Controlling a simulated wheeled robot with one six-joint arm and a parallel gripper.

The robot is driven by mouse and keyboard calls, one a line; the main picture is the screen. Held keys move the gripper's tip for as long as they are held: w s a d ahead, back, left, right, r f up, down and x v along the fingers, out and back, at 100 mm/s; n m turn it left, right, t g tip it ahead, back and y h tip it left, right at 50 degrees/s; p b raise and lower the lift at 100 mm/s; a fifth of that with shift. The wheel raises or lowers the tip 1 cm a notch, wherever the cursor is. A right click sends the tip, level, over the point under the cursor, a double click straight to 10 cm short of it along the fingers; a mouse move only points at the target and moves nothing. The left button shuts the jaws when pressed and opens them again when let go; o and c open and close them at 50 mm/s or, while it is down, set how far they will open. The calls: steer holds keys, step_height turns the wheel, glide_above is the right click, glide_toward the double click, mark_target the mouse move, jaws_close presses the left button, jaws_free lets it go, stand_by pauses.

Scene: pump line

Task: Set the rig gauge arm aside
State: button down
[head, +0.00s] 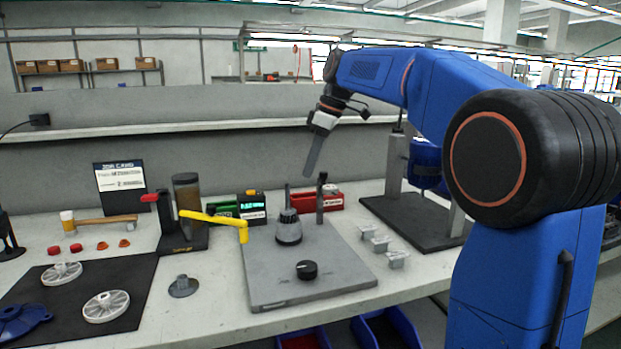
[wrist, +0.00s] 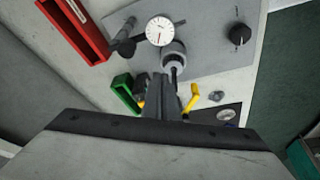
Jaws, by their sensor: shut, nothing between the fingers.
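A white round dial gauge (wrist: 160,30) shows in the wrist view beside a dark upright post (wrist: 125,40), over the grey rig plate (wrist: 205,35). The post (head: 320,198) stands at the plate's back edge in the head view; I cannot make out the dial face there. A grey housing with a thin spindle (head: 288,230) stands on the plate and also shows in the wrist view (wrist: 174,57). My gripper (head: 311,170) is shut and empty, pointing down above the post and housing, apart from them. Its fingers (wrist: 168,103) hide part of the bench.
A black knob (head: 306,269) sits at the plate's front. A red bin (head: 318,204) is behind the post. Small metal parts (head: 380,245) lie right of the plate. Bare bench shows at front left (head: 205,310).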

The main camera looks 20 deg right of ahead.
steer(key=w+v, duration=0.1)
steer(key=v, duration=0.5)
steer(key=shift+s, duration=0.25)
steer(key=shift+d, duration=0.15)
steer(key=shift+s, duration=0.1)
steer(key=s+d+f+m+t+h, duration=0.2)
steer(key=s+f+m, duration=1)
steer(key=s+f, duration=2)
steer(key=s+h, duration=0.1)
steer(key=s, duration=0.3)
steer(key=shift+f+t, duration=0.25)
steer(key=shift+t, duration=0.15)
